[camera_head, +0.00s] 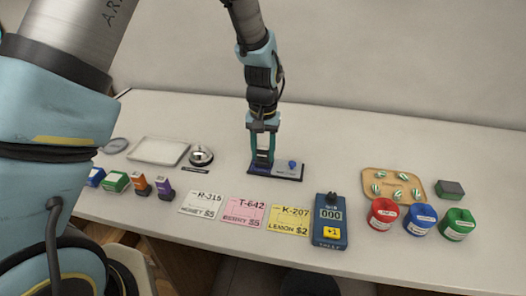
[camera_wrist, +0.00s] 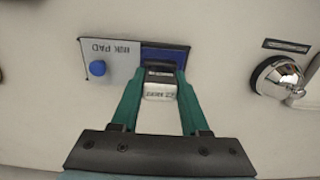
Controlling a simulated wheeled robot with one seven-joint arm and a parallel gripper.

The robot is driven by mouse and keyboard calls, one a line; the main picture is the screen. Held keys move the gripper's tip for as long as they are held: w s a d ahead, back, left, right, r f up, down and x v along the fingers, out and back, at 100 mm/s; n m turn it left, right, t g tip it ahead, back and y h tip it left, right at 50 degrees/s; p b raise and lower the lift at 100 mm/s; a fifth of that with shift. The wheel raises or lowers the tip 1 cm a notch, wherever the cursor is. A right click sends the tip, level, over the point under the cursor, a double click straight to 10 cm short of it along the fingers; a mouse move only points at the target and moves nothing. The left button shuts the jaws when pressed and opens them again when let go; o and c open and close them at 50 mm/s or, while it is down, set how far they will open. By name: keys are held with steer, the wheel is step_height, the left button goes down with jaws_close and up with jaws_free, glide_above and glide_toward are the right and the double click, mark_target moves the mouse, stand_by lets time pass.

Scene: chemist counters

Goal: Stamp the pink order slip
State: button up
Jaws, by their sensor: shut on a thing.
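The pink order slip (camera_head: 243,213), printed T-642, BERRY $5, lies flat near the front of the counter, between a white slip and a yellow slip. My gripper (camera_head: 263,150) is shut on a stamp (camera_wrist: 160,88), a small dark block with a white label. The ink pad (camera_head: 289,173) lies behind the slips; it also shows in the wrist view (camera_wrist: 113,50), with a blue knob on its pale lettered side. The stamp is at the pad's dark blue side. I cannot tell whether its face touches the pad.
A white slip (camera_head: 202,204) and a yellow slip (camera_head: 288,219) flank the pink one. A blue tally counter (camera_head: 331,232) stands right of them. A bell (camera_head: 201,155) and white tray (camera_head: 158,150) are left of the pad. Coloured jars (camera_head: 421,220) and a candy board (camera_head: 393,174) are at the right.

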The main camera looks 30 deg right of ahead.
steer(key=shift+r+p, duration=2.6)
steer(key=shift+r, duration=0.95)
